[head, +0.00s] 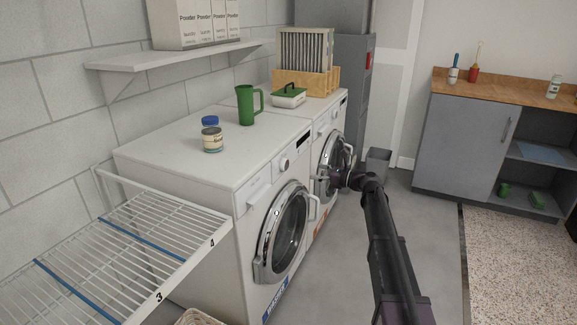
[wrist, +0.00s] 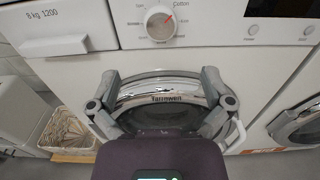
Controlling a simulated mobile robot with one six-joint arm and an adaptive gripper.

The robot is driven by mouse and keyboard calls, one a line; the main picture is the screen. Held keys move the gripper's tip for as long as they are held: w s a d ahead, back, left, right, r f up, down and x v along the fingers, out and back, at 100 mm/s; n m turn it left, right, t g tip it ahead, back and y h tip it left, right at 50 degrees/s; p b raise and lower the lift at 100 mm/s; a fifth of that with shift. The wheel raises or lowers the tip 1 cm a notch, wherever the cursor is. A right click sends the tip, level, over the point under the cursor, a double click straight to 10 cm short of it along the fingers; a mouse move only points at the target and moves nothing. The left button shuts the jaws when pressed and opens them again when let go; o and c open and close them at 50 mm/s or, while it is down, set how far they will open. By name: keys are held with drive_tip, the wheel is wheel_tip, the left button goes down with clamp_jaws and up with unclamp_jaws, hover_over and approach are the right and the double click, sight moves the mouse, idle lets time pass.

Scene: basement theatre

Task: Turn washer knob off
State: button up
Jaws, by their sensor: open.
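The washer (head: 190,150) is the nearer of two white front-loaders, with a blue label low on its front. Its knob (head: 284,163) is a round white dial on the upper front panel. In the wrist view the knob (wrist: 160,22) is at the top centre, its red mark pointing up and right towards "Cotton". My gripper (wrist: 161,76) is open and empty, its fingers spread over the washer's round door, below the knob and apart from it. In the head view my gripper (head: 326,178) overlaps the second machine's door and is partly hidden by my arm.
The second machine (head: 322,125) stands just beyond the washer. The washer's door (head: 281,230) has a protruding handle. A wire rack (head: 130,245) sticks out at the left, with a wicker basket (wrist: 65,133) below. A green jug (head: 246,106) and jars stand on top.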

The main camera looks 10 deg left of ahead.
sight(287, 164)
drive_tip(key=x, duration=1.1)
drive_tip(key=c, duration=1.1)
